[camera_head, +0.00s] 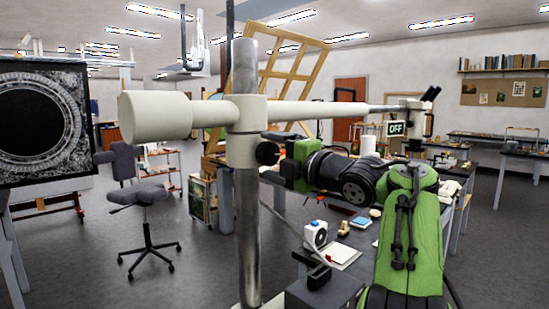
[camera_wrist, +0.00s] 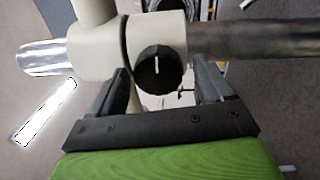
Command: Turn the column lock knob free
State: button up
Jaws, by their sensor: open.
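The column lock knob (camera_wrist: 160,70) is a round black knob with a white line on its face, on the side of the cream collar (camera_wrist: 95,52). In the head view the knob (camera_head: 267,153) sticks out to the right of the collar, which sits around the upright metal column (camera_head: 247,215). My gripper (camera_wrist: 160,83) is open, with one dark finger on each side of the knob and gaps showing between them in the wrist view. In the head view my green gripper (camera_head: 285,165) is just right of the knob. Whether the fingers touch the knob is not clear.
A cream horizontal arm (camera_head: 310,113) runs from the collar to a microscope head (camera_head: 408,105) at the right, above my arm. A workbench with small items, including a white box-like device (camera_head: 315,235), lies below. A grey chair (camera_head: 145,195) stands at left.

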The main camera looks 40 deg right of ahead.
jog(key=s+d+b, duration=0.2)
jog(key=s+b, duration=0.1)
jog(key=s, duration=1.2)
jog(key=shift+s+f, duration=0.3)
jog(key=shift+f, duration=0.1)
